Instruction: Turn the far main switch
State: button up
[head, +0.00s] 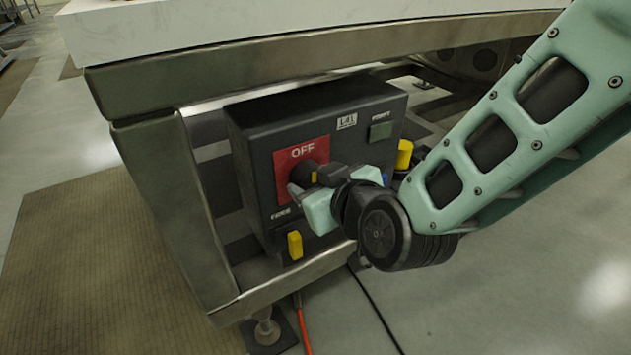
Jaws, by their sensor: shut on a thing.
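The main switch (307,168) is a dark round knob on a red plate marked OFF (291,155). It sits on the front of a dark grey control box (255,150) under a metal-framed table. My gripper (305,192) is at the knob, reaching in from the right, with its pale green fingers shut on it. The gripper and wrist hide the lower right of the knob. A bit of yellow shows between the fingers; I cannot tell whether it is a mark on the knob.
The table's metal leg (175,205) stands left of the box. A brown mat (80,260) covers the floor at left.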

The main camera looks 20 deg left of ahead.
jog(key=m, duration=0.1)
jog(key=m+g+y, duration=0.1)
jog(key=shift+w+d+m, duration=0.15)
jog(key=shift+d+m, duration=0.05)
jog(key=shift+m, duration=0.1)
jog(key=m+g+y, duration=0.1)
jog(key=m, duration=0.2)
jog(key=shift+w+g+y, duration=0.1)
jog(key=shift+g+y, duration=0.2)
jog(key=shift+y, duration=0.1)
jog(key=m+g+y+p, duration=0.1)
jog(key=m, duration=0.2)
jog(key=shift+d+f+y+p, duration=0.1)
jog(key=shift+f+y+p, duration=0.05)
jog(key=shift+y+p, duration=0.2)
jog(key=m+y, duration=0.2)
jog(key=m, duration=0.2)
jog(key=shift+f, duration=0.2)
jog(key=shift+m, duration=0.3)
jog(key=o, duration=1)
jog(key=shift+d, duration=0.1)
